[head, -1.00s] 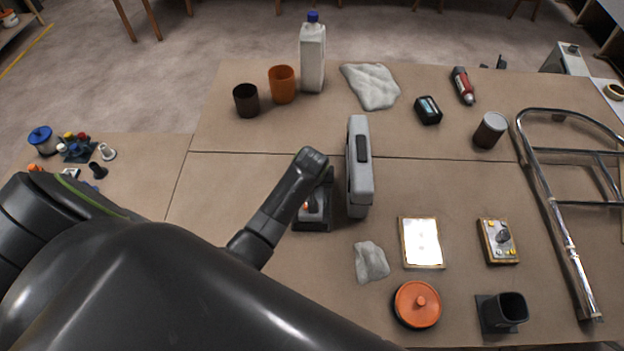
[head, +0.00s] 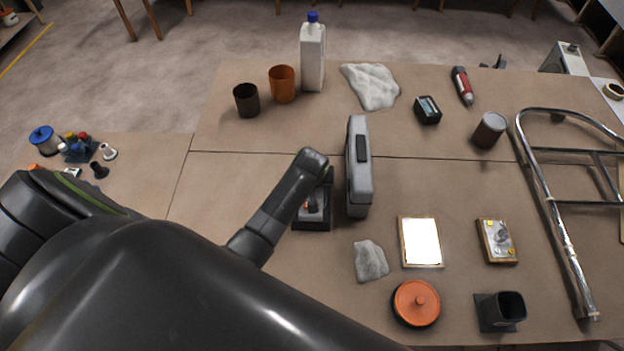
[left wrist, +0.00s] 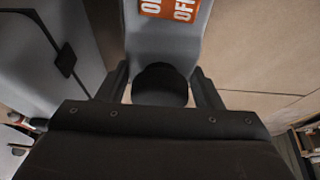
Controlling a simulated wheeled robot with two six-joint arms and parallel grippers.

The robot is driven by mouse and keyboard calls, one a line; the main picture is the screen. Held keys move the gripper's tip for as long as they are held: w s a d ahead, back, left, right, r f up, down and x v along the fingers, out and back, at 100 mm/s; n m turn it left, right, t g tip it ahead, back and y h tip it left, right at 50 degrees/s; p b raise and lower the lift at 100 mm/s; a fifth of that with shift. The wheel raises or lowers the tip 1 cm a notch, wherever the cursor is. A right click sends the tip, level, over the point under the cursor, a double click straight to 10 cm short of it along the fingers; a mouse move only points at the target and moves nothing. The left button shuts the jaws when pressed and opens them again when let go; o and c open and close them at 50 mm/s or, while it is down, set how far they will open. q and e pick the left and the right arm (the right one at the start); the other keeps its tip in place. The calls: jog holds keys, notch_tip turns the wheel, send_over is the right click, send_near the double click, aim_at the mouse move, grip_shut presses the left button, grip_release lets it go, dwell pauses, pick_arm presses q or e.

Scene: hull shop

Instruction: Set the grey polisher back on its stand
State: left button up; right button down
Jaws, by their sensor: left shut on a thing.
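The grey polisher (left wrist: 165,40) fills the top of the left wrist view, with an orange ON/OFF label and a dark round part. My left gripper (left wrist: 160,84) is shut on it, one finger on each side of the dark part. I cannot tell whether the polisher touches the stand. My right gripper is not in view.
A grey case (head: 359,185) stands upright close to the right of the stand. A grey cloth (head: 370,261), a bright framed panel (head: 421,242) and an orange lid (head: 416,303) lie nearer and right. Cups and a bottle (head: 312,60) stand at the back.

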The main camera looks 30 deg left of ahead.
pick_arm(q)
jog(key=shift+w+f+b, duration=0.1)
jog(key=shift+f+b, duration=0.25)
jog(key=shift+f, duration=0.15)
dwell(0.4)
jog(key=o, duration=0.8)
jog(key=shift+o, duration=0.2)
jog(key=shift+s, duration=0.2)
jog(key=p+v, duration=0.3)
jog(key=shift+w, duration=0.15)
jog(key=shift+r, duration=0.15)
jog(key=shift+v, duration=3.4)
jog(key=shift+s+d+r, duration=0.1)
jog(key=shift+s+r, duration=0.15)
jog(key=shift+r, duration=0.15)
